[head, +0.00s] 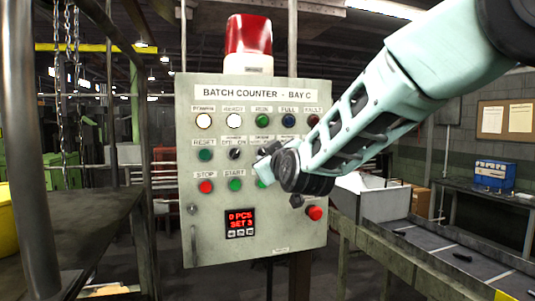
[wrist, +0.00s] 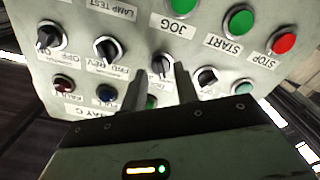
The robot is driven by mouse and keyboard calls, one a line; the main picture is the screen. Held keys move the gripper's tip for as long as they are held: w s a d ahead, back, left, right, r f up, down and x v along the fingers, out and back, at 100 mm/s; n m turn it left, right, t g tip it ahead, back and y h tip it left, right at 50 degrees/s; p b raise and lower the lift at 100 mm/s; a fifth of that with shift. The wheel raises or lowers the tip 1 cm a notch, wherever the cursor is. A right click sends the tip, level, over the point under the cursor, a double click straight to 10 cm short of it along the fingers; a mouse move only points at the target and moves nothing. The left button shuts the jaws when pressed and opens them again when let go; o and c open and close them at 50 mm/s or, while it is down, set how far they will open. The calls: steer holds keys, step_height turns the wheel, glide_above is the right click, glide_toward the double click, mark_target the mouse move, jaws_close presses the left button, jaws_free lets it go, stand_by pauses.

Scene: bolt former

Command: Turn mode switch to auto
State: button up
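The grey control panel (head: 215,215) faces me. Its mode switch seems to be the black knob in the middle row (wrist: 161,65) in the wrist view, which sees the panel upside down. Its label cannot be read, and its turned position is unclear. My gripper (wrist: 160,75) is open, with one finger on each side of this knob. I cannot tell whether the fingers touch it. In the head view my gripper (head: 265,165) is at the panel's middle row, and my arm hides the knob.
Another black knob (head: 235,154) and a green reset button (head: 205,155) are left of my gripper. Stop (head: 206,187) and start (head: 235,184) buttons are below. A red button (head: 314,213) is at lower right. A conveyor (head: 440,262) runs at right, a dark table (head: 85,235) at left.

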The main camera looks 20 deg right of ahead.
steer(key=shift+w, duration=0.8)
steer(key=c, duration=0.6)
